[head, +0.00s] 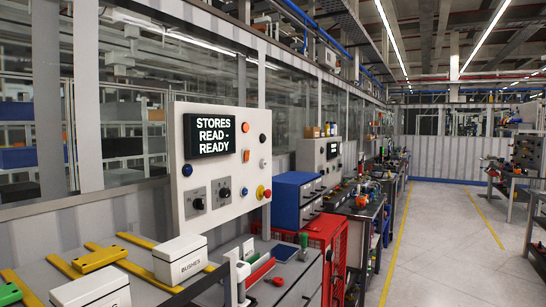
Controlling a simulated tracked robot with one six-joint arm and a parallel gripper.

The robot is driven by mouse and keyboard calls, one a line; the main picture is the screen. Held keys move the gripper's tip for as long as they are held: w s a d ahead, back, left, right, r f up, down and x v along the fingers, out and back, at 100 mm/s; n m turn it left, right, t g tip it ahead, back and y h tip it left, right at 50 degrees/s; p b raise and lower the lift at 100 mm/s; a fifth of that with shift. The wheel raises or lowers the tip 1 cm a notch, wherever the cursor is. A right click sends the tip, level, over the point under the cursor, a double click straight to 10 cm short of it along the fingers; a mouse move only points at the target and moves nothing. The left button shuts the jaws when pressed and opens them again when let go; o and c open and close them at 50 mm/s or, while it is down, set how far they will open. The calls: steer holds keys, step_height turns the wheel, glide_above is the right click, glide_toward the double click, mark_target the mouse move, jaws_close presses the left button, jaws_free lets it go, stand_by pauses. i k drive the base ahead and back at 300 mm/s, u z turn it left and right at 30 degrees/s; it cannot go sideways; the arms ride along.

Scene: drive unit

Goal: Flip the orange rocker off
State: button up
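A white control panel (178,135) stands upright at the back of the bench, left of the middle. A small orange rectangular piece (246,155), which looks like the orange rocker, sits on the panel just right of the black display (210,134). It is too small to tell which way it is tipped. The display reads "STORES READ-READY". My gripper is not in view, and nothing visible covers the orange piece.
The panel also has two rotary knobs (224,192), several round buttons and a red-and-yellow mushroom button (266,193). White boxes (180,259), yellow strips (62,267) and hand tools lie on the grey bench before it. A blue cabinet (297,200) stands right; an open aisle (450,240) lies beyond.

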mark_target(247, 155)
steer(key=z, duration=1.35)
steer(key=i, duration=2.8)
steer(key=u, duration=0.4)
